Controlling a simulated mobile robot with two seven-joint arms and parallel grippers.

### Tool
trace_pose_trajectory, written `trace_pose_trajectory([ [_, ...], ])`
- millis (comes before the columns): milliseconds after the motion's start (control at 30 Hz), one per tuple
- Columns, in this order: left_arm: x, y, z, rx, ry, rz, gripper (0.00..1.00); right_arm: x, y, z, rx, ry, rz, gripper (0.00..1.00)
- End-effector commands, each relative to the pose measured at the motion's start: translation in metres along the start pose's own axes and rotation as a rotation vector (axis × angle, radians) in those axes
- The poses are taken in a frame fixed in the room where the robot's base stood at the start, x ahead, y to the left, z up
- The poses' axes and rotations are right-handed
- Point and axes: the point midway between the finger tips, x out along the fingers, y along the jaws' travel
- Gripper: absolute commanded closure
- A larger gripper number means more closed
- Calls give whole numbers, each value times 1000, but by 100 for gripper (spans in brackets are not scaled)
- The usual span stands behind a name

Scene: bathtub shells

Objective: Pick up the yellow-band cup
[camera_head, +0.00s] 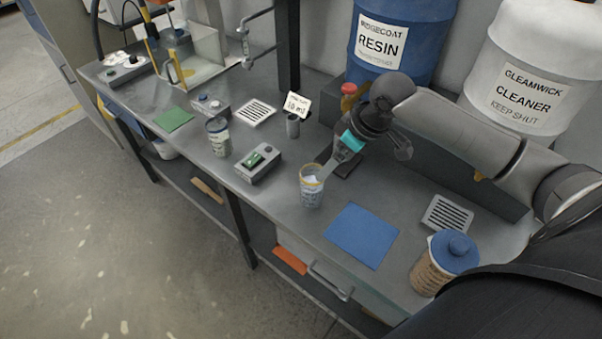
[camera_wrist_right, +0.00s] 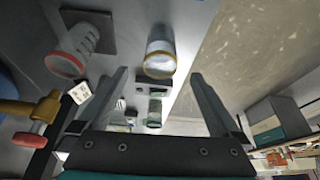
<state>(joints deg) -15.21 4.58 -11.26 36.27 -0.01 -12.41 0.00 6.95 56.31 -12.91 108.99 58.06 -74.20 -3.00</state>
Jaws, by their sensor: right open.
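The yellow-band cup (camera_head: 311,192) stands upright on the grey bench, left of the blue sheet. It is clear with printed marks and a yellow band at its rim. In the right wrist view the cup (camera_wrist_right: 160,52) lies ahead, in line with the gap between the fingers. My right gripper (camera_wrist_right: 158,78) is open and empty there. In the head view the right gripper (camera_head: 328,168) is just behind and right of the cup's rim; whether it touches cannot be told. A similar red-band cup (camera_wrist_right: 66,63) stands to the left in the wrist view. My left gripper is not in view.
The resin drum (camera_head: 391,42) and cleaner drum (camera_head: 533,70) stand behind my right arm.

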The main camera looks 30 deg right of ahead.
Motion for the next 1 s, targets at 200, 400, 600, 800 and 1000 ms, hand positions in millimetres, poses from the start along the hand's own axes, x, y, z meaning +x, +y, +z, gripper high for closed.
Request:
trace_pose_trajectory([
  [200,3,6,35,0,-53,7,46,35,-1,0,5,1,-5,0],
  [400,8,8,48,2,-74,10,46,76,-1,0,3,1,-3,0],
  [600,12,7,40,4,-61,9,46,97,0,0,1,1,0,0],
  [800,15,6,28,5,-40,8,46,110,-1,1,1,0,-1,0],
  [1000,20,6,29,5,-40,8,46,138,-2,3,1,1,-1,0],
])
